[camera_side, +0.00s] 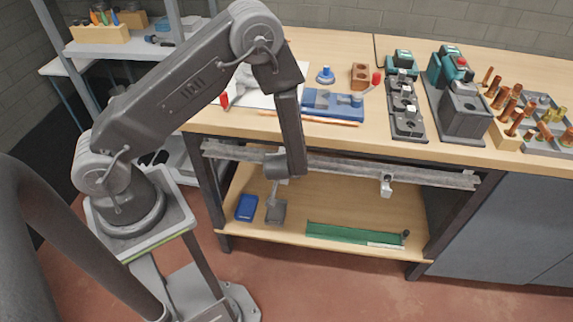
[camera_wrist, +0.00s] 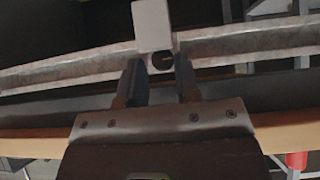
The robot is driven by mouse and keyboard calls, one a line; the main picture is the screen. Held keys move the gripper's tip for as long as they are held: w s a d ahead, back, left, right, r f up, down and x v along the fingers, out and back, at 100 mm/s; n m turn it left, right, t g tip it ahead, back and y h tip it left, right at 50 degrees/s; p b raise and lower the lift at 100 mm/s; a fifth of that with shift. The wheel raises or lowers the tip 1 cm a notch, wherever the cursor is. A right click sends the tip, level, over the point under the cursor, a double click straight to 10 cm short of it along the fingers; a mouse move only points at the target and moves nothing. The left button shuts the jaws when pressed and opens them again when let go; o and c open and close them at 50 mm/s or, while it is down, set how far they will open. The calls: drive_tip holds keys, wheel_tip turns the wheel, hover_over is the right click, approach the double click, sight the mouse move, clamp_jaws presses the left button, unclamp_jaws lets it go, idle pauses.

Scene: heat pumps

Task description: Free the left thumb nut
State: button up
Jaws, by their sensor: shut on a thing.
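The rail (camera_side: 335,163) runs along the front of the bench below its top. A pale bracket with a nut (camera_side: 386,185) hangs from its right part. At the left part, my gripper and wrist cover most of a second bracket. In the wrist view, this pale bracket (camera_wrist: 153,25) stands in front of the rail, and the left thumb nut (camera_wrist: 162,62) shows as a small dark round end at its lower edge. My gripper (camera_wrist: 160,76) has a finger on each side of the nut and is shut on it. The contact faces are hidden.
The lower shelf (camera_side: 330,190) holds a blue box (camera_side: 246,207), a dark grey block (camera_side: 276,212) and a green strip (camera_side: 345,233). The bench top above carries a blue fixture (camera_side: 332,104), grey-and-teal units and copper-coloured pegs. The rail lies close to my fingers.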

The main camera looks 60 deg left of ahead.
drive_tip(key=shift+a+f, duration=0.2)
drive_tip(key=shift+f, duration=0.25)
drive_tip(key=o, duration=0.6)
drive_tip(key=shift+w, duration=0.1)
drive_tip(key=shift+v, duration=2.5)
drive_tip(key=shift+f, duration=0.1)
drive_tip(key=shift+w+a+f+m+t+y, duration=0.4)
drive_tip(key=shift+f+m+y, duration=0.35)
drive_tip(key=shift+y, duration=0.25)
drive_tip(key=shift+w+a+f+m+t+y, duration=0.25)
drive_tip(key=shift+w+a+f+m+y, duration=0.15)
drive_tip(key=shift+f+m+y, duration=0.45)
drive_tip(key=shift+w+a+f+m+t+y, duration=0.4)
drive_tip(key=shift+m+y, duration=0.2)
drive_tip(key=shift+y, duration=0.55)
